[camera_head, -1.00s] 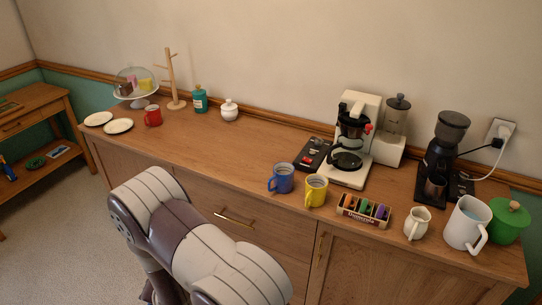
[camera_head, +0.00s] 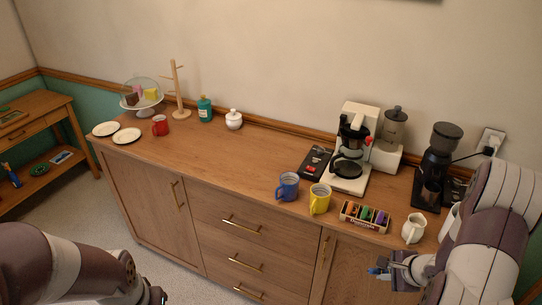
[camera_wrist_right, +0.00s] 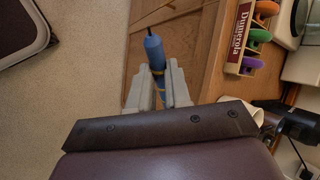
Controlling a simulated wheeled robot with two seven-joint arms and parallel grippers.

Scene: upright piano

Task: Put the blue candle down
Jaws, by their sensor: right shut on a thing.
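The blue candle (camera_wrist_right: 154,52) is held between the two fingers of my right gripper (camera_wrist_right: 158,88) in the right wrist view. Its blue upper part sticks out past the fingertips, with a thin dark wick at the top. In the head view the right gripper (camera_head: 390,268) is in front of the cabinet at the right, below the counter edge, and a small blue bit of the candle (camera_head: 374,271) shows at its tip. The fingers hide the candle's lower part. My left arm shows at the bottom left, but its gripper is not visible.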

